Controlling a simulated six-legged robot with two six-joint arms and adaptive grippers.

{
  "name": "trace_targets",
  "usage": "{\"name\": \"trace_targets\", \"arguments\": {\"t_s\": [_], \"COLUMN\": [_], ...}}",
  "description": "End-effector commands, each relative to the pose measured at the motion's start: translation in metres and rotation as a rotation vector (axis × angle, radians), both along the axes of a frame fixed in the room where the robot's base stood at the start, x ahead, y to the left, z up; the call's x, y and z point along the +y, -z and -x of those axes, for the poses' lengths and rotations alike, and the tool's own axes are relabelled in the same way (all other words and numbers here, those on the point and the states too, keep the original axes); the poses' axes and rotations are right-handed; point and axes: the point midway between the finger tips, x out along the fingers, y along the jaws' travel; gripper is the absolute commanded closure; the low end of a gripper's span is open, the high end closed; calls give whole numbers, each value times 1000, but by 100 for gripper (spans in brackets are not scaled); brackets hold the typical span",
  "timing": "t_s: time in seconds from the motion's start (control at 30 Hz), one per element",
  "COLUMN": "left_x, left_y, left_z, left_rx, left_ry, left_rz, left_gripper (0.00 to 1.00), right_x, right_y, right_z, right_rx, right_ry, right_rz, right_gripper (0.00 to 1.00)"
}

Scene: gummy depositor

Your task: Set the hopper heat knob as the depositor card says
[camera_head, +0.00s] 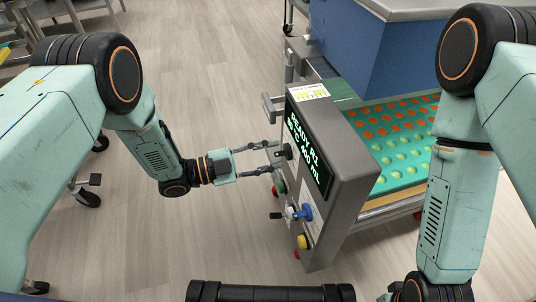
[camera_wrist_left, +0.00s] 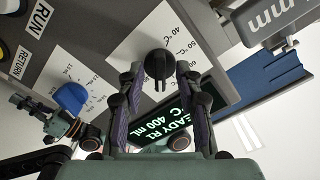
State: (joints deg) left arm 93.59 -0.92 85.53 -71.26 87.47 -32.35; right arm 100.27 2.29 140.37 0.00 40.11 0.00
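The black hopper heat knob (camera_wrist_left: 158,64) sits on a white dial plate with temperature marks such as 40 °C and 60 °C; where it points is unclear. In the head view the knob (camera_head: 285,152) is on the depositor's side panel. My left gripper (camera_head: 274,157) is open, its fingers on either side of the knob with gaps showing in the left wrist view (camera_wrist_left: 158,72). The display (camera_head: 309,148) reads READY R1 and 400 mL; its temperature is unclear. A small card (camera_head: 309,92) on the depositor's top is unreadable.
Below the heat knob are a blue knob (camera_head: 304,212), a green button (camera_head: 280,186) and a yellow button (camera_head: 304,242). RUN and RETURN labels show in the left wrist view. A teal tray of gummies (camera_head: 372,137) lies behind the panel.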

Motion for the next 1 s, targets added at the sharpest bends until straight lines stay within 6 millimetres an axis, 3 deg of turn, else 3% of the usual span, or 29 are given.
{"name": "trace_targets", "arguments": {"t_s": [0.17,0.63,1.0], "left_x": [15,98,114], "left_y": [0,0,0], "left_z": [3,31,37], "left_rx": [1,0,0], "left_ry": [-5,-4,0], "left_rz": [-1,1,0], "left_gripper": [65,65,65], "right_x": [0,0,0], "right_y": [0,0,0], "right_z": [0,0,0], "right_rx": [0,0,0], "right_ry": [0,0,0], "right_rz": [0,0,0], "right_gripper": [100,100,100]}}
